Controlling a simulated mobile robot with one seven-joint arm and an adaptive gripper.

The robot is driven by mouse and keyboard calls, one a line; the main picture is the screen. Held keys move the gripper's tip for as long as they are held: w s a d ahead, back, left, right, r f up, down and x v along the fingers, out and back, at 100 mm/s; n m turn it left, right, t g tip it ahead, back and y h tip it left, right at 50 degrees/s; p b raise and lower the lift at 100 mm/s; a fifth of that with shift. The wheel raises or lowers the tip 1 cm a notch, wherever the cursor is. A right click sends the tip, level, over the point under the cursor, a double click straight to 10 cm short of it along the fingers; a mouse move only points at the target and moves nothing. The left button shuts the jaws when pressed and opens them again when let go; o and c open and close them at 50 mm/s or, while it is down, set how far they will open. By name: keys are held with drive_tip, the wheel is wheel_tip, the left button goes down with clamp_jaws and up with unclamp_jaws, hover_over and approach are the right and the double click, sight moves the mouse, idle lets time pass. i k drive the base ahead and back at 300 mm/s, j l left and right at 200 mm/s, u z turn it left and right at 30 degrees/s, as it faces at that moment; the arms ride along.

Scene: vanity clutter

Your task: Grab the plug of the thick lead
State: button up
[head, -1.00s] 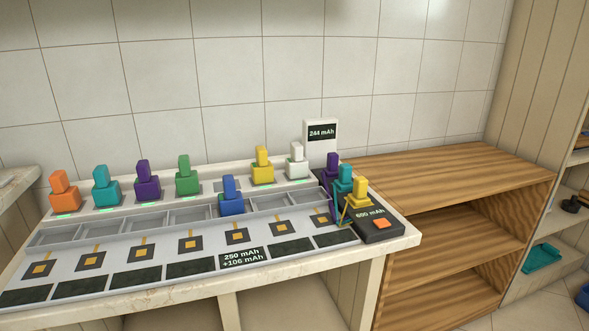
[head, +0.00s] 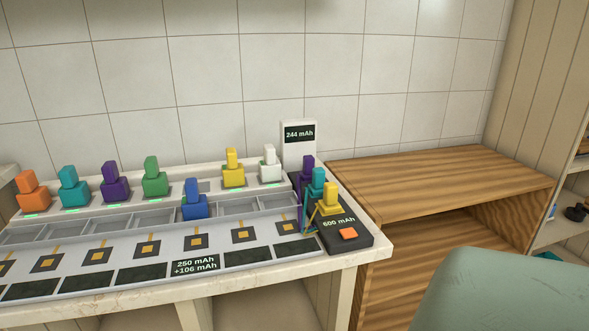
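Three plugs with thin-looking leads stand at the dark box (head: 360,240) at the right end of the counter: a purple plug (head: 306,168), a teal plug (head: 317,184) and a yellow plug (head: 330,201). Their leads (head: 308,220) run down close together at the box's left side, and I cannot tell which is thick. The box has an orange button (head: 348,234) and a mAh readout. My gripper is not in view. A grey-green rounded shape at the lower right appears to be part of my arm.
Several coloured blocks, including a blue one (head: 193,203), stand along a grey tray (head: 110,255) with pads and slots. A white display post (head: 299,147) reads 244 mAh. A wooden shelf unit (head: 430,180) with a bare top stands right of the counter.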

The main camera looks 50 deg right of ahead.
sight(308, 160)
drive_tip(key=k+l+u, duration=0.15)
drive_tip(key=l, duration=0.2)
drive_tip(key=k+l+u, duration=0.1)
drive_tip(key=l, duration=0.25)
drive_tip(key=k+l+u, duration=0.15)
drive_tip(key=l, duration=0.2)
drive_tip(key=k+l, duration=0.3)
drive_tip(key=l, duration=0.2)
drive_tip(key=k+l+u, duration=0.1)
drive_tip(key=k+l, duration=0.15)
drive_tip(key=l, duration=0.25)
drive_tip(key=k+l, duration=0.3)
drive_tip(key=l, duration=0.2)
drive_tip(key=k+l, duration=0.3)
drive_tip(key=l, duration=0.15)
drive_tip(key=k+l, duration=0.1)
drive_tip(key=l, duration=0.35)
drive_tip(key=i+l, duration=0.1)
drive_tip(key=l, duration=0.2)
drive_tip(key=i+l, duration=0.25)
drive_tip(key=l, duration=0.3)
drive_tip(key=u, duration=0.05)
